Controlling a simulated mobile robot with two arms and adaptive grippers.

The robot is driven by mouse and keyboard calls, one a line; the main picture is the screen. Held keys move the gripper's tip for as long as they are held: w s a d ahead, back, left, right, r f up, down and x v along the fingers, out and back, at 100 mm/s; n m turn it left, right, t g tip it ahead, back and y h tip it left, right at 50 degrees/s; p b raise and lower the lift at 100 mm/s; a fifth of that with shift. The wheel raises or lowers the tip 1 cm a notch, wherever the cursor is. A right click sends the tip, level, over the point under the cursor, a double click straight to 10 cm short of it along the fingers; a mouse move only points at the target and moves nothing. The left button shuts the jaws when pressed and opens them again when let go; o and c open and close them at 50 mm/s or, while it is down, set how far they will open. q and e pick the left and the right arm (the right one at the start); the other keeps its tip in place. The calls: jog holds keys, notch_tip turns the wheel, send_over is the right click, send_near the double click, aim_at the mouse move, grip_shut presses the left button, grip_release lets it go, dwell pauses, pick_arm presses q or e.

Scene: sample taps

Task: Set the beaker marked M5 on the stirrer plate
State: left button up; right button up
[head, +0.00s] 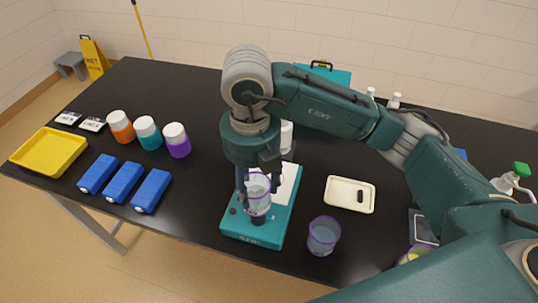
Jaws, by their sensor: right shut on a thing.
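My right gripper (258,188) points down over the teal stirrer plate (240,226) and is shut on a clear beaker (257,197) with a purple rim. The beaker is upright at the front part of the stirrer plate's white top. I cannot tell whether its base touches the plate. No marking on it is readable. A second purple-rimmed beaker (323,236) with bluish contents stands on the table to the right of the plate. My left gripper is not in view.
A cream tray (340,192) holding a small dark item lies right of the plate. On the left are a yellow tray (45,154), several blue boxes (123,183) and lidded jars (148,133). Bottles (505,182) stand far right. The black table is clear between the jars and plate.

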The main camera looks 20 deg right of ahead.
jog(key=w+d+p, duration=0.3)
jog(key=w+d, duration=0.3)
jog(key=w, duration=0.3)
notch_tip(320, 180, down, 3)
jog(key=shift+s+r+p, duration=0.15)
jog(key=shift+r+p, duration=0.05)
jog(key=shift+p, duration=0.7)
jog(key=shift+f, duration=0.45)
jog(key=shift+f, duration=0.25)
jog(key=o, duration=1.6)
jog(key=shift+r, duration=0.1)
